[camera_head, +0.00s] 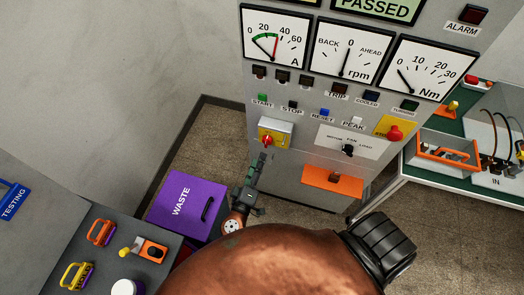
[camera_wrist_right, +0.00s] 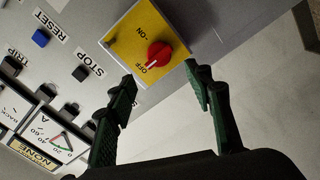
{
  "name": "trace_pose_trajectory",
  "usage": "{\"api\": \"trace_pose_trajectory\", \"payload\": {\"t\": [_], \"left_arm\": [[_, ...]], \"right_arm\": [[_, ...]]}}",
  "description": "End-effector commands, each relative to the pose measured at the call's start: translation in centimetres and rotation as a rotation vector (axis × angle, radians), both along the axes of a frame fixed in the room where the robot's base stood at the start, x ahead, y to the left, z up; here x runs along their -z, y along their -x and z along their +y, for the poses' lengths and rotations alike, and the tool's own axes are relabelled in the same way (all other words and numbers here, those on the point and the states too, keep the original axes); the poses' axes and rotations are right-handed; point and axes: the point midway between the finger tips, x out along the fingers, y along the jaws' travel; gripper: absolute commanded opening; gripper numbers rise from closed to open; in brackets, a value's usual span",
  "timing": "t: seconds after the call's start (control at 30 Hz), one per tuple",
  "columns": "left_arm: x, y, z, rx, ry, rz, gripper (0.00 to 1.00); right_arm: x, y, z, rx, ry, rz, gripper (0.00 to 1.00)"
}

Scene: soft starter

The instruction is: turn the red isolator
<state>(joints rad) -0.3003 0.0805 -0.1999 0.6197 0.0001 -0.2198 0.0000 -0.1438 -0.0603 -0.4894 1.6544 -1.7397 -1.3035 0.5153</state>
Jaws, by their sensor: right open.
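The red isolator (camera_head: 267,140) is a round red knob on a yellow plate (camera_wrist_right: 125,42), on the left of the grey panel front. In the right wrist view the knob (camera_wrist_right: 158,55) has a white mark pointing toward the OFF label, with ON printed farther up the plate. My right gripper (camera_head: 261,162) is just below the isolator in the head view. In the wrist view its two green-padded fingers (camera_wrist_right: 161,88) are spread apart, with the knob beyond their tips and nothing between them. My left gripper is not in view.
Push buttons labelled START, STOP (camera_wrist_right: 81,73) and RESET (camera_wrist_right: 41,38) sit near the isolator. An orange shelf (camera_head: 332,181) juts out lower right. A purple WASTE bin (camera_head: 178,206) stands left of my right gripper. A green bench (camera_head: 431,152) is at the right.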

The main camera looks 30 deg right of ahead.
Motion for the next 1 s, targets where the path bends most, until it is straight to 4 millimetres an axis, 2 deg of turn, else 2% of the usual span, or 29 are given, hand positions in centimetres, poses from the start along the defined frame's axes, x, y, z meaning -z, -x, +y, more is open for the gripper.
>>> {"api": "trace_pose_trajectory", "payload": {"t": [0.13,0.33,0.9,1.0], "left_arm": [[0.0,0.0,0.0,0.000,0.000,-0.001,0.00],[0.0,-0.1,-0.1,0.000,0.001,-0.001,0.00],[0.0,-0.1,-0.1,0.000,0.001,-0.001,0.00],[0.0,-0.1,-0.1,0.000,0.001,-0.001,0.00]], "right_arm": [[0.1,1.6,1.9,0.000,-0.001,0.002,0.47],[0.0,2.6,3.0,-0.001,0.000,0.000,0.47],[0.0,2.6,3.1,0.000,0.000,0.000,0.47],[0.5,3.0,2.1,0.018,-0.021,0.015,0.47]]}}
